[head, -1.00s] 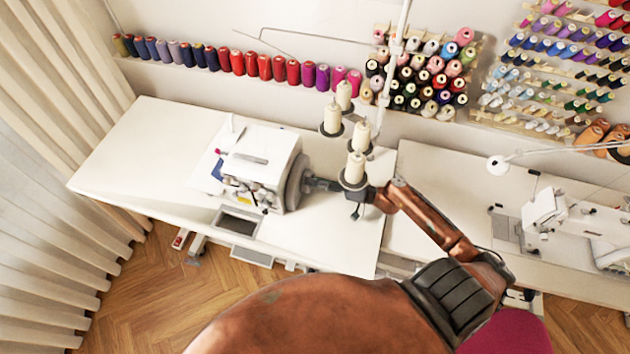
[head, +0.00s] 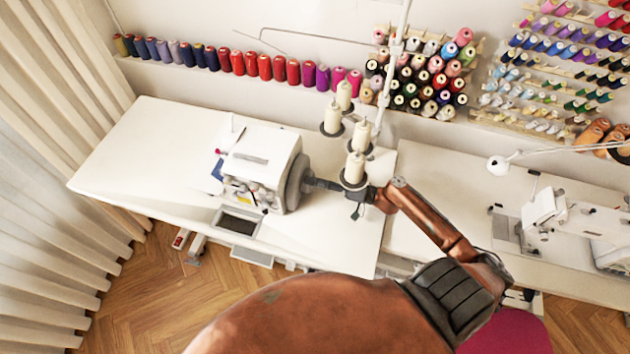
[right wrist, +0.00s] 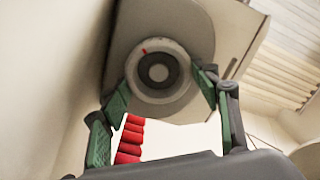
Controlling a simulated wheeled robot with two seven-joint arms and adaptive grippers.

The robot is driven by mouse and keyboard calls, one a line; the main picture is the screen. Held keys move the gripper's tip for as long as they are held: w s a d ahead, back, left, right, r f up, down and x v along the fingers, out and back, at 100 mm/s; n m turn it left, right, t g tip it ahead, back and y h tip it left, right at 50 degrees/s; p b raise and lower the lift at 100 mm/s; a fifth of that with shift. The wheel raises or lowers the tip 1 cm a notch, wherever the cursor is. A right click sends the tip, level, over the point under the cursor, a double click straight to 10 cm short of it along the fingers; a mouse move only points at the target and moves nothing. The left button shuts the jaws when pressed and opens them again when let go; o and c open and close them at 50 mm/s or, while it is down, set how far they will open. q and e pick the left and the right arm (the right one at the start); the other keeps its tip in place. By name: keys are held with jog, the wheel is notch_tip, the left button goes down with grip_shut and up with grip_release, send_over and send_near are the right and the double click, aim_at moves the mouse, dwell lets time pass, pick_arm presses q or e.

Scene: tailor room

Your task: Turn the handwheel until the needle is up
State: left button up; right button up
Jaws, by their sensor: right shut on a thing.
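The white sewing machine (head: 262,158) stands on the white table, with its grey round handwheel (head: 297,182) on its right side. My right gripper (head: 311,185) reaches the handwheel from the right. In the right wrist view the handwheel (right wrist: 160,50) faces the camera, light grey with a dark hub. A red mark (right wrist: 145,51) shows on its upper left part. The fingers of my right gripper (right wrist: 163,88) are on both sides of the handwheel's rim, shut on it. The needle is too small to make out. My left gripper is not in view.
Thread cones (head: 333,118) on a stand rise just behind my right gripper. The white table (head: 130,160) is clear left of the machine. A second sewing machine (head: 580,220) stands at the right. Thread spools line the wall.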

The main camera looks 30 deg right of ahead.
jog(key=m+p, duration=0.1)
jog(key=m, duration=0.2)
jog(key=m+p, duration=0.1)
jog(key=m, duration=0.3)
jog(key=shift+f+p, duration=0.1)
jog(key=shift+p, duration=0.25)
jog(key=m+p, duration=0.3)
jog(key=m, duration=0.3)
jog(key=shift+f, duration=0.15)
jog(key=m+p, duration=0.2)
jog(key=m, duration=0.2)
jog(key=m+p, duration=0.1)
jog(key=m, duration=0.1)
jog(key=m+p, duration=0.1)
jog(key=shift+s+a+f+m, duration=0.1)
jog(key=shift+s+m, duration=0.05)
jog(key=shift+m, duration=0.25)
jog(key=m+p, duration=0.2)
jog(key=m, duration=0.1)
jog(key=shift+a, duration=0.1)
jog(key=shift+s+f+m+p, duration=0.15)
jog(key=shift+m+p, duration=0.7)
jog(key=shift+m, duration=0.45)
